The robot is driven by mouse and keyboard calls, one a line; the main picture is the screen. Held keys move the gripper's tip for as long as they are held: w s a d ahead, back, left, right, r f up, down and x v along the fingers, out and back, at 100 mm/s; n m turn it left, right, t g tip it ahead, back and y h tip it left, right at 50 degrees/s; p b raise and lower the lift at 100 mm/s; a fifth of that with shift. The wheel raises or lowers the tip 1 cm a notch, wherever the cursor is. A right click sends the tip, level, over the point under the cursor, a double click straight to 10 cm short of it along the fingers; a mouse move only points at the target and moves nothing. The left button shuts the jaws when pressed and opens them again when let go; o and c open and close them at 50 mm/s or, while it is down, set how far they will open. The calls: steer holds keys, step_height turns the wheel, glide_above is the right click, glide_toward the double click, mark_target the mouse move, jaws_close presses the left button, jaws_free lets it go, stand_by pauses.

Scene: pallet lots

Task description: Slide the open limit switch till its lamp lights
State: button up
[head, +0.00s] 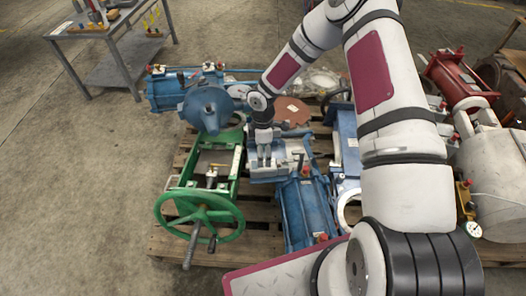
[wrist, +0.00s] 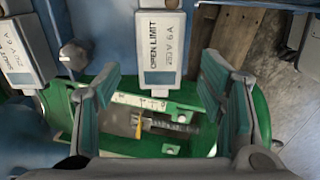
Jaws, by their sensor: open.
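The open limit switch (wrist: 164,48) is a pale grey box with a white label reading "OPEN LIMIT", upper middle of the wrist view. Below it is a green slotted bracket (wrist: 190,152) with a white scale (wrist: 140,101) and a yellow pointer (wrist: 138,128). My gripper (wrist: 162,78) is open, one finger on each side of the switch's lower end, with gaps on both sides. In the head view my gripper (head: 264,158) points down over the blue machinery on the pallet. I cannot make out a lit lamp on the switch.
A second labelled grey box (wrist: 22,52) stands at the left of the wrist view, near a bolt head (wrist: 75,52). A green valve with a handwheel (head: 200,215) and a blue cylinder (head: 305,210) flank my gripper. A metal table (head: 115,65) stands at the back left. Bare floor lies left.

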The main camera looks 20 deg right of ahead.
steer(key=shift+s+a+f+b, duration=0.1)
steer(key=shift+s+f+b, duration=0.05)
steer(key=shift+f+b, duration=1.6)
steer(key=shift+s+f+b, duration=0.15)
steer(key=shift+f+b, duration=0.9)
steer(key=shift+f, duration=1.3)
steer(key=c, duration=1.3)
